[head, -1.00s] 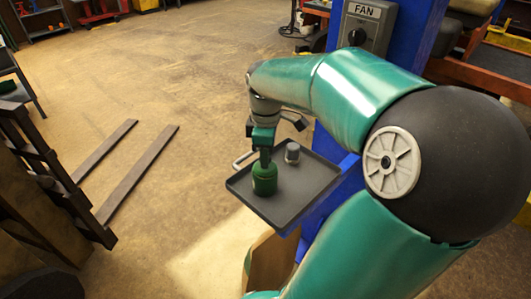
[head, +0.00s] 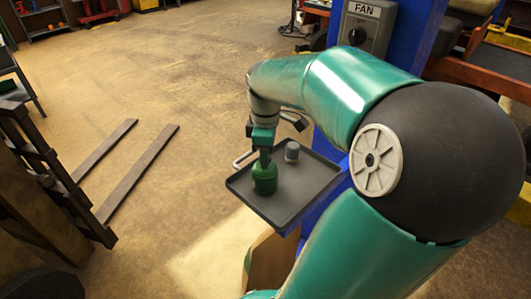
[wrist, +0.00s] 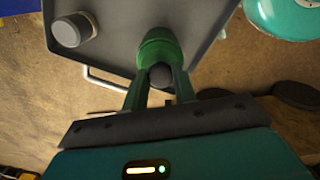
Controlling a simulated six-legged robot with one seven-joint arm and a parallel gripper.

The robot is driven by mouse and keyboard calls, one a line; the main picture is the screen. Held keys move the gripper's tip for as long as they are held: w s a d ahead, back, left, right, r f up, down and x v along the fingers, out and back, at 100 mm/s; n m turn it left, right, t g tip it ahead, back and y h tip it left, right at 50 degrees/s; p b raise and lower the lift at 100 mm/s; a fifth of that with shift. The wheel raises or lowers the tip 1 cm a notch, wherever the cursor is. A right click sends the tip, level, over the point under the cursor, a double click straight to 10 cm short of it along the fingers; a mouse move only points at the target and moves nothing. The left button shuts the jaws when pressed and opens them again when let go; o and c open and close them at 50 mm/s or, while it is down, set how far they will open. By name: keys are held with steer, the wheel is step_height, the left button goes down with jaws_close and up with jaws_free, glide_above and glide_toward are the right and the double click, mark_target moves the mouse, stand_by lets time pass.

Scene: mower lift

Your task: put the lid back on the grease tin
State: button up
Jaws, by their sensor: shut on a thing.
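The green grease tin (head: 265,185) stands upright on the dark tray, toward its left side. It also shows in the wrist view (wrist: 157,42). My gripper (head: 265,158) points down directly over it. In the wrist view my gripper's two green fingers (wrist: 159,76) are shut at the tin's top, with a dark rounded knob (wrist: 160,75) between them. I take this knob to be the lid's. The lid's edge cannot be told apart from the tin, so I cannot tell whether it is fully seated.
The tray (head: 305,190) is fixed beside a blue post and has a raised rim and a pale handle. A small grey capped container (head: 292,152) stands on it behind the tin, also in the wrist view (wrist: 72,30). The tray's right part is bare.

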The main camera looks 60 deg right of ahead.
stand_by(0.4)
steer(key=o, duration=1.5)
steer(key=shift+r, duration=3.5)
steer(key=shift+c, duration=0.2)
jaws_close()
steer(key=shift+f, duration=0.2)
